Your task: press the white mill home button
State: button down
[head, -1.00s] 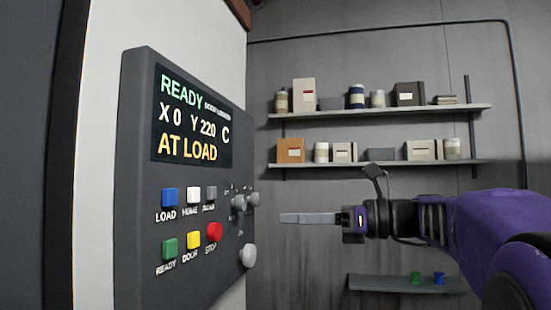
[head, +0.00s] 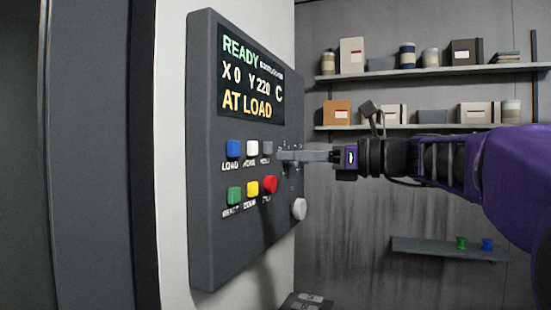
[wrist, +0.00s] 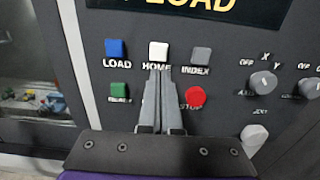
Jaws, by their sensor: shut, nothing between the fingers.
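The white HOME button (head: 252,148) is in the top row of the dark control panel (head: 210,225), between the blue LOAD button (head: 233,148) and the grey INDEX button (head: 267,147). In the wrist view the white button (wrist: 159,49) shows just above the fingertips. My gripper (head: 283,155) is shut and empty, its fingers pointing at the panel. In the wrist view my gripper (wrist: 159,70) has its tips at the HOME label, partly over it. I cannot tell whether the tips touch the panel. The yellow DOOR button is hidden behind the fingers in the wrist view.
A red STOP button (head: 270,184), a green button (head: 234,195) and a yellow button (head: 252,188) sit below. Grey knobs (wrist: 262,84) stick out at the right. Shelves (head: 420,72) hold boxes and jars on the back wall. A lower ledge (head: 420,249) holds two small spools.

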aim_at(256, 154)
jog(key=shift+x, duration=2.25)
